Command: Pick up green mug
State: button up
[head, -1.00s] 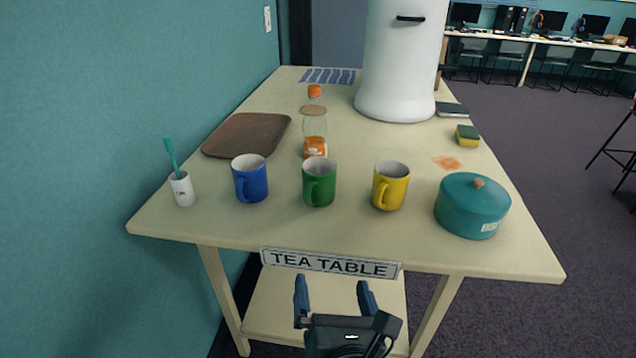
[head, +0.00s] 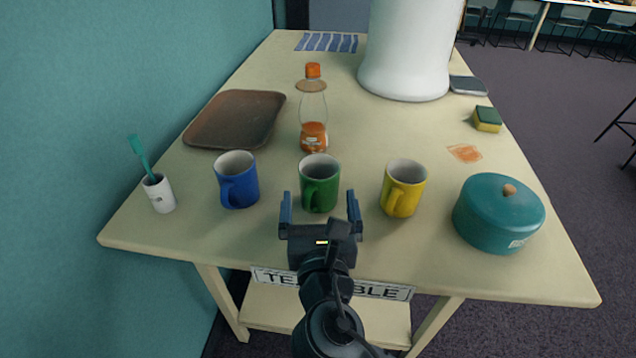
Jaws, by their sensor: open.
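The green mug (head: 320,182) stands upright on the table in the head view, in the middle of a row of three mugs. Its handle faces the front, toward me. My gripper (head: 320,204) is open and empty, in front of the mug. Its two fingers point at the mug and appear to left and right of its lower part. I cannot tell whether the fingertips reach past the mug's near side. The blue mug (head: 237,178) stands to the left and the yellow mug (head: 403,188) to the right, each with a gap from the green one.
The cream table (head: 200,228) also holds a teal lidded pot (head: 498,215), a brown tray (head: 236,120), a white cup with a toothbrush (head: 159,195), a bottle (head: 314,125) behind the green mug, a sponge (head: 487,119) and a large white cylinder (head: 407,50). A teal wall borders the left.

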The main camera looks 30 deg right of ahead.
aim_at(320, 189)
jog(key=p+x, duration=0.1)
jog(key=x, duration=0.4)
jog(key=shift+d, duration=0.1)
jog(key=shift+r, duration=0.1)
jog(key=c, duration=1.2)
jog(key=shift+o, duration=0.2)
